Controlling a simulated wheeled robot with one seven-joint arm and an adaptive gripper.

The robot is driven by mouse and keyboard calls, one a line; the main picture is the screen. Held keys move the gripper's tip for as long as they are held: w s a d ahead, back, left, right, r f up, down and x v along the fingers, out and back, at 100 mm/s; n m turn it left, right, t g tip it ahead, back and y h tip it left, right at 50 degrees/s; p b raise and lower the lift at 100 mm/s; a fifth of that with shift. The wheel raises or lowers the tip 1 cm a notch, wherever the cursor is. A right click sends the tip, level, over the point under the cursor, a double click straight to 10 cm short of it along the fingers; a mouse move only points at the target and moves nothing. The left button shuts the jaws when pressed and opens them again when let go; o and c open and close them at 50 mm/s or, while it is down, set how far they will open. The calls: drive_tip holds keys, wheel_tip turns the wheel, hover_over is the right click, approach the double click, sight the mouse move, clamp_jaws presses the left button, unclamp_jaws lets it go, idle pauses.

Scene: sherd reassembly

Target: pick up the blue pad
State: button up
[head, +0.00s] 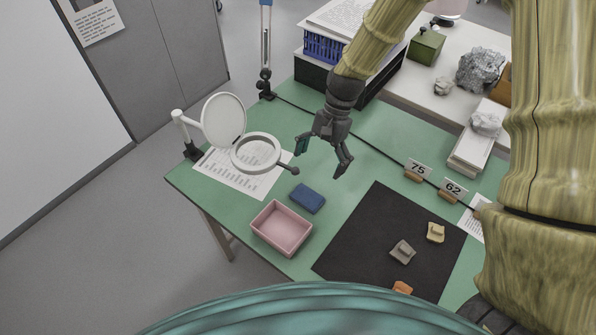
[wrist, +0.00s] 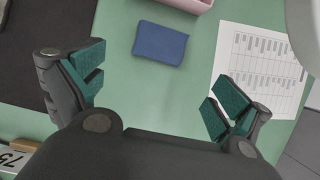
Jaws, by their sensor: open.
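The blue pad (head: 307,198) lies flat on the green table, just behind the pink tray in the head view. In the wrist view the blue pad (wrist: 160,43) lies ahead of the fingers, near the top middle, and nothing covers it. My gripper (head: 322,158) is open and empty above the table, behind the pad and a little to its right in the head view. In the wrist view my gripper's (wrist: 155,92) two teal-padded fingers are spread wide with bare table between them.
The pink tray (head: 281,228) stands close to the pad. A magnifier ring (head: 255,153) on an arm stands over a printed sheet (head: 232,182) at the left. A dark mat (head: 385,245) with several sherds lies to the right. Number cards (head: 418,169) stand behind it.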

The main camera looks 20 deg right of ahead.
hover_over(307, 195)
drive_tip(key=d, duration=0.3)
drive_tip(key=x, duration=0.3)
drive_tip(key=shift+d+p, duration=0.25)
drive_tip(key=shift+p, duration=0.15)
drive_tip(key=shift+s+r+t, duration=0.15)
drive_tip(key=shift+s+t, duration=0.15)
drive_tip(key=shift+s, duration=0.05)
drive_tip(key=w+f, duration=0.1)
drive_tip(key=f, duration=0.1)
drive_tip(key=w+a+f+p, duration=0.1)
drive_tip(key=shift+w+f, duration=0.4)
drive_tip(key=shift+s+a+f+p, duration=0.2)
drive_tip(key=shift+s+a+f, duration=0.05)
drive_tip(key=shift+s+f, duration=0.25)
drive_tip(key=shift+s+a+f+p, duration=0.15)
drive_tip(key=shift+s+a+f, duration=0.15)
drive_tip(key=shift+s+f, duration=0.15)
drive_tip(key=shift+s, duration=0.2)
drive_tip(key=shift+w+f, duration=0.5)
drive_tip(key=shift+w, duration=0.15)
drive_tip(key=shift+s+r, duration=0.25)
drive_tip(key=shift+s, duration=0.05)
drive_tip(key=c, duration=0.6)
drive_tip(key=shift+f, duration=0.1)
drive_tip(key=c, duration=0.4)
drive_tip(key=shift+w, duration=0.1)
